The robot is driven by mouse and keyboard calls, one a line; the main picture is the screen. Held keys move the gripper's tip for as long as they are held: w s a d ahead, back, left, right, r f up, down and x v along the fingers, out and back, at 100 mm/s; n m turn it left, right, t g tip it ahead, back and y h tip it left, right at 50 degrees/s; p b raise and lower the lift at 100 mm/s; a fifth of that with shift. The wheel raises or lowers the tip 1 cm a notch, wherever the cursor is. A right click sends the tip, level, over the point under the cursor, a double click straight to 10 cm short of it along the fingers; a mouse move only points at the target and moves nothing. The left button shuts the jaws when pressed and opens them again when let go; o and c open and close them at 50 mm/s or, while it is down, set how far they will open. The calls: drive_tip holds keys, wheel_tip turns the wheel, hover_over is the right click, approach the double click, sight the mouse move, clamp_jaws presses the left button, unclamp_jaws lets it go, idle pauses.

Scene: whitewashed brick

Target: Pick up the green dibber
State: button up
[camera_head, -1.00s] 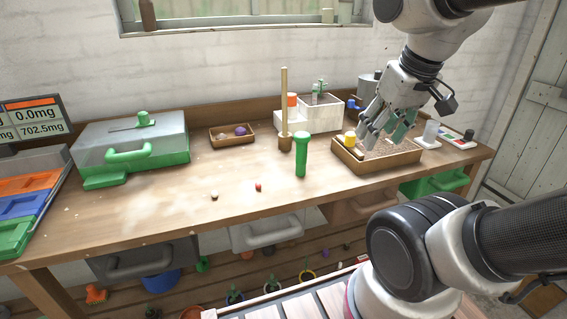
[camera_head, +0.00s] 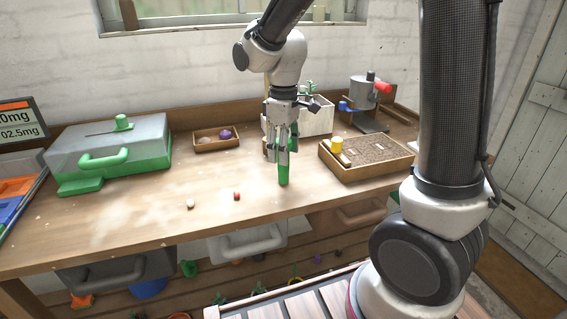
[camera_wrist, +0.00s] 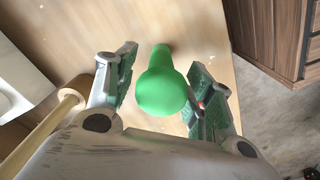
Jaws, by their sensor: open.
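The green dibber (camera_head: 284,178) stands upright on the wooden bench, its upper part hidden behind my gripper in the head view. My gripper (camera_head: 284,150) points down over it, with the fingers around its upper part. In the wrist view the dibber's rounded green top (camera_wrist: 161,92) lies between the two green-padded fingers of my gripper (camera_wrist: 160,88). Gaps show on both sides of it, so the fingers are open and do not appear to touch it.
A wooden stick tool (camera_wrist: 68,98) stands close beside the left finger. A soil tray (camera_head: 372,172) with a yellow item is to the right, a white planter box (camera_head: 318,122) behind. A green-based case (camera_head: 110,150) stands left. Small pebbles lie on the clear front bench.

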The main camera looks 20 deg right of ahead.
sight(283, 171)
wheel_tip(283, 171, down, 5)
drive_tip(key=shift+r, duration=0.1)
drive_tip(key=shift+c, duration=0.2)
